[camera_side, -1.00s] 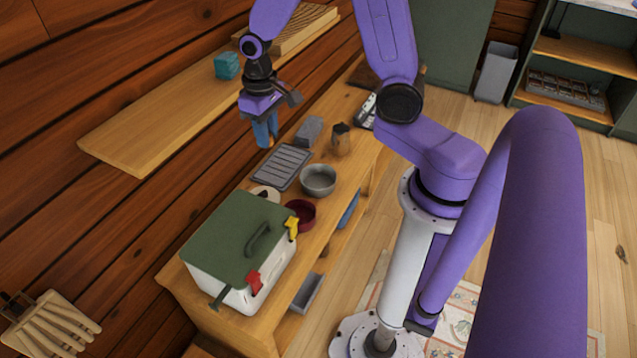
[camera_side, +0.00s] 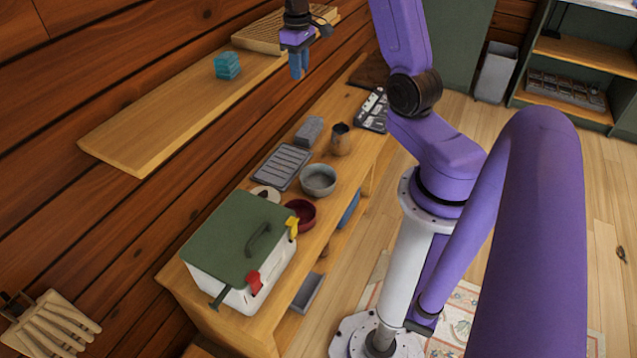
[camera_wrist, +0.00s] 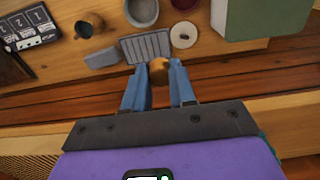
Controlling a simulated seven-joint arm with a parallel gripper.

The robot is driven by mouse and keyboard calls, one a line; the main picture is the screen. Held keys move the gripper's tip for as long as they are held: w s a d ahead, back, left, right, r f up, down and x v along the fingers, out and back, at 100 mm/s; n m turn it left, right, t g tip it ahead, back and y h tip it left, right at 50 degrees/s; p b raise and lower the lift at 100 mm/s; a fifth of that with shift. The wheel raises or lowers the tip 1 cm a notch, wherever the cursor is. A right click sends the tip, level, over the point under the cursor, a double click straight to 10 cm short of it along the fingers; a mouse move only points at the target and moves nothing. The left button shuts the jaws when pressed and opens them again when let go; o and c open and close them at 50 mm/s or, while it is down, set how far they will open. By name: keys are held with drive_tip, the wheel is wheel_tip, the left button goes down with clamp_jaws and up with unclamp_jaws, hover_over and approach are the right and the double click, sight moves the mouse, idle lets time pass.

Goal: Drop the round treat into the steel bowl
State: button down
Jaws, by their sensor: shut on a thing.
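My gripper (camera_side: 299,74) is shut on the round treat and holds it high above the back part of the bench, near the wall shelf. In the wrist view, the golden-brown round treat (camera_wrist: 159,67) sits between the blue fingers (camera_wrist: 159,78). In the side view I cannot make the treat out. The steel bowl (camera_side: 318,181) stands upright on the bench, below and apart from my gripper. In the wrist view the bowl (camera_wrist: 142,12) is at the top edge, partly cut off, and looks empty.
A green-lidded box (camera_side: 240,240) fills the bench's near end. The wall shelf (camera_side: 160,120) carries a teal block (camera_side: 227,66).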

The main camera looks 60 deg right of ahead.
drive_tip(key=s+d, duration=0.2)
drive_tip(key=d, duration=0.6)
wheel_tip(320, 180, down, 37)
drive_tip(key=shift+d, duration=0.3)
drive_tip(key=shift+s, duration=0.1)
drive_tip(key=c, duration=0.8)
unclamp_jaws()
drive_tip(key=shift+c, duration=0.2)
drive_tip(key=shift+r, duration=0.15)
wheel_tip(320, 180, up, 17)
